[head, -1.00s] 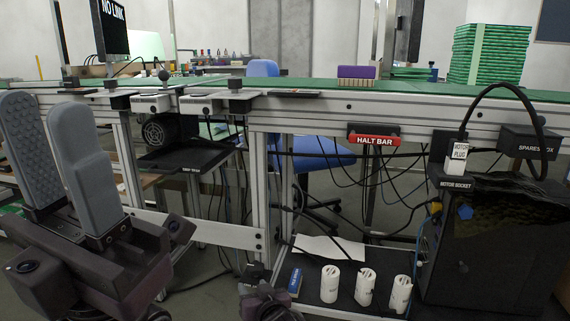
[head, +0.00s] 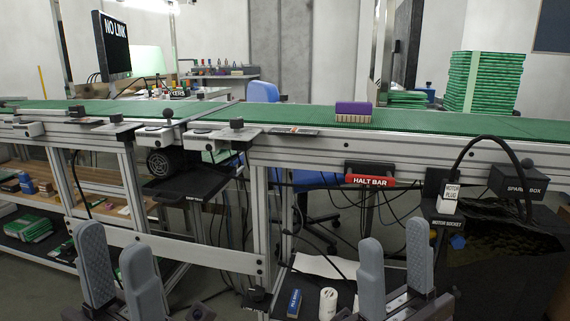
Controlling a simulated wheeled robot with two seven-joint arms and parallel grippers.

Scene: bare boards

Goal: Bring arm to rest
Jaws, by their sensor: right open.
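My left gripper (head: 119,262) is at the lower left, its two grey fingers pointing up and apart with nothing between them. My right gripper (head: 396,262) is at the bottom right of centre, fingers up and apart, also empty. Both are in front of the conveyor frame and touch none of the objects that I can make out. The arms behind them are mostly below the picture's edge.
The green conveyor (head: 290,117) crosses the view, carrying a purple block (head: 353,108). The red halt bar (head: 370,181) hangs on its front. The motor plug (head: 450,192) stands at the motor socket (head: 447,224). A white canister (head: 328,302) is on the low shelf near my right gripper.

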